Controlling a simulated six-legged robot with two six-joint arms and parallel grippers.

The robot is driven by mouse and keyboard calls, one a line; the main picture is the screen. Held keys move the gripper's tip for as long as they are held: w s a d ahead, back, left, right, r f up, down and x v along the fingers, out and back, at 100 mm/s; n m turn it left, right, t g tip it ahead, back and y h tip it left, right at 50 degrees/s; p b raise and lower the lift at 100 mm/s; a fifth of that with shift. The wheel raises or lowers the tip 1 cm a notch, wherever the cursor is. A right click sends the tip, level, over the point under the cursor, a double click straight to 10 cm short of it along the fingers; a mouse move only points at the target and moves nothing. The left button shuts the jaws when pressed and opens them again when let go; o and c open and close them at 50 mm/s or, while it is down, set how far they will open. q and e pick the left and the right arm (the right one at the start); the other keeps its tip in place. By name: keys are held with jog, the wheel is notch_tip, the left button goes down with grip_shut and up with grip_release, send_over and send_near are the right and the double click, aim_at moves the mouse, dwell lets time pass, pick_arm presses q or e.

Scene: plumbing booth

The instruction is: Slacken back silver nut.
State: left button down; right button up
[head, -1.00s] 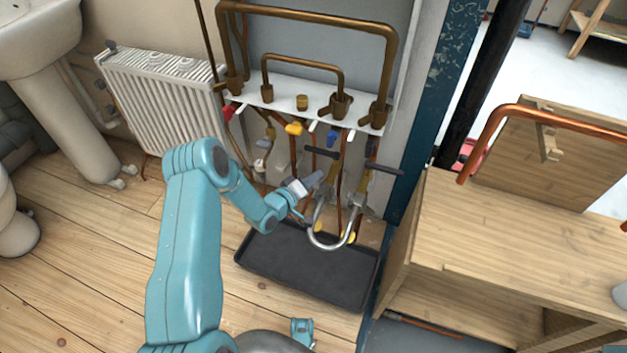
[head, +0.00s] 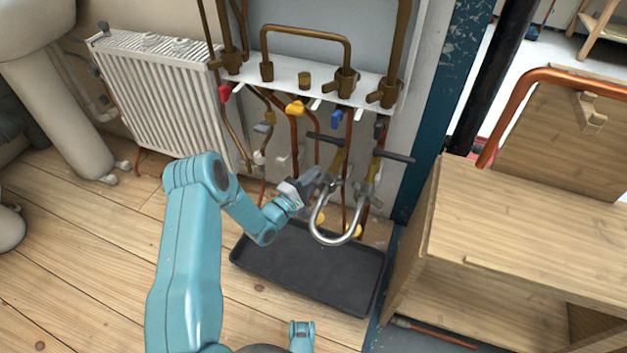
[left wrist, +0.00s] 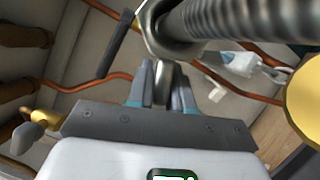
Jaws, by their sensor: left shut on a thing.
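Two silver nuts join a U-shaped silver hose (head: 329,238) to brass valves with dark lever handles. The left silver nut (head: 330,180) is at my left gripper (head: 314,182); the other silver nut (head: 362,189) is to its right, with nothing on it. In the left wrist view the silver nut (left wrist: 152,32) is a shiny ring beside the ribbed hose (left wrist: 235,20). A grey metal lug on it runs down between the fingers of my left gripper (left wrist: 163,90), which is shut on it. The nut's far side is hidden.
A black tray (head: 300,277) lies on the floor below the hose. Coloured valve handles and copper pipes line the wall behind. A white radiator (head: 150,95) stands at the left, and a wooden bench (head: 520,225) closes off the right.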

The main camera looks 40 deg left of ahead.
pick_arm(q)
jog(key=shift+d+f+n+t+y, duration=0.15)
jog(key=shift+f+n+t+y, duration=0.15)
jog(key=shift+n, duration=0.5)
jog(key=shift+d+f+n+t+y, duration=0.1)
jog(key=shift+f+n+t+y, duration=0.15)
jog(key=shift+n, duration=0.55)
pick_arm(e)
jog(key=shift+w+f, duration=0.35)
jog(key=shift+f, duration=0.1)
pick_arm(q)
jog(key=shift+f, duration=0.1)
jog(key=c, duration=1.1)
grip_release()
jog(key=shift+s, duration=0.1)
pick_arm(e)
jog(key=shift+s, duration=0.15)
